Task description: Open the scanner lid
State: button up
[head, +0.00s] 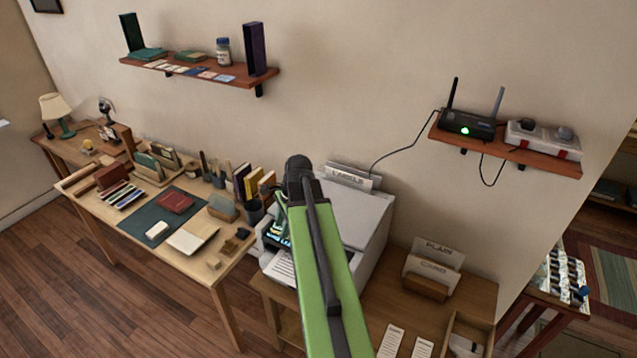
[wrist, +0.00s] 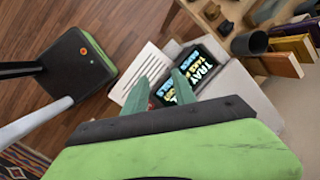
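The scanner (head: 372,255) is a light grey-white machine standing on a low wooden table. Its lid (head: 362,213) is the flat top surface and looks closed; my green arm hides part of its left side. In the wrist view, the scanner's pale top (wrist: 245,92) shows beside a dark screen with lettering (wrist: 195,72), only partly readable. My gripper (wrist: 166,92) has two teal fingers standing apart with nothing seen between them, over the screen and front tray area. I cannot tell whether the fingers touch the scanner.
A wooden desk (head: 100,203) with books and stationery stands left of the scanner. A card holder (head: 425,287) stands on the low table to its right. A label holder (head: 350,175) is behind the lid. A wall shelf (head: 530,157) holds a router, its cable hanging near.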

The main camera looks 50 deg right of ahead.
jog(key=s+d+r+m+t+p, duration=0.1)
jog(key=s+d+r+m+p, duration=0.3)
jog(key=d+r+m, duration=0.3)
jog(key=s+d+r+m+t+p, duration=0.1)
jog(key=s+d+r+m+p, duration=0.3)
jog(key=d, duration=0.5)
jog(key=b+x, duration=1.6)
jog(key=b, duration=0.1)
jog(key=shift+s+d+f, duration=0.15)
jog(key=shift+d+f, duration=0.25)
jog(key=shift+r, duration=0.1)
jog(key=shift+c, duration=0.2)
grip_shut()
jog(key=shift+h, duration=0.3)
